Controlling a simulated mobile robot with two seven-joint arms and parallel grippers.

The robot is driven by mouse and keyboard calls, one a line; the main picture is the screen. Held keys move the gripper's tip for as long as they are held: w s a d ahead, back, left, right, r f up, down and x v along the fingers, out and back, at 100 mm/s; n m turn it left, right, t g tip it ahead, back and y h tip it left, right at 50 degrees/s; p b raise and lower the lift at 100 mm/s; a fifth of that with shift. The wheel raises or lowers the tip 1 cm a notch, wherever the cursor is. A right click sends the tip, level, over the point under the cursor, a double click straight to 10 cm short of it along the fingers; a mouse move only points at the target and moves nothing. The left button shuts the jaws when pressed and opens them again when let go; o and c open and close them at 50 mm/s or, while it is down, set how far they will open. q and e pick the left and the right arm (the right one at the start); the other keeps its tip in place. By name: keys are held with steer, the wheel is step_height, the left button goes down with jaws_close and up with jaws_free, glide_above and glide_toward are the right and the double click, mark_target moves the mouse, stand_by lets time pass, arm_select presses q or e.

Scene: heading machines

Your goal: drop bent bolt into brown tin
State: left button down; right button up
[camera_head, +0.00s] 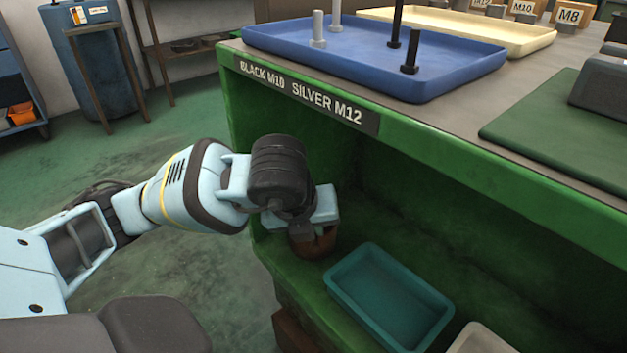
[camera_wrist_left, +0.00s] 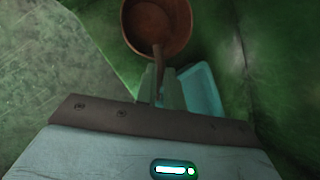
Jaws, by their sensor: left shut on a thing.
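The brown tin (camera_head: 318,246) stands on the lower green shelf, below and partly hidden by my left gripper (camera_head: 303,228). In the left wrist view, the round open mouth of the tin (camera_wrist_left: 157,15) shows just beyond the fingertips. My left gripper (camera_wrist_left: 160,82) is shut on a thin brownish rod, the bent bolt (camera_wrist_left: 157,62). The bolt's far end overlaps the tin's near rim and opening in that view; whether it is inside or above cannot be told. The bolt is hidden in the head view. My right gripper is not in view.
A teal tray (camera_head: 390,298) sits on the shelf right of the tin, with a pale tray (camera_head: 480,340) beyond it. A blue tray (camera_head: 365,62) with upright bolts stands on the bench top. The bench's green edge (camera_head: 430,160) overhangs the shelf.

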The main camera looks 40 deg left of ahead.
arm_select(q)
steer(key=w+a+f+b, duration=0.2)
steer(key=w+a, duration=0.2)
steer(key=shift+a, duration=0.15)
step_height(320, 180, down, 5)
steer(key=shift+r+b, duration=0.1)
steer(key=shift+b, duration=1.1)
steer(key=shift+w+a+f, duration=0.15)
steer(key=shift+w+f, duration=0.05)
steer(key=shift+r, duration=0.1)
steer(key=shift+f+b, duration=0.4)
steer(key=shift+f, duration=0.2)
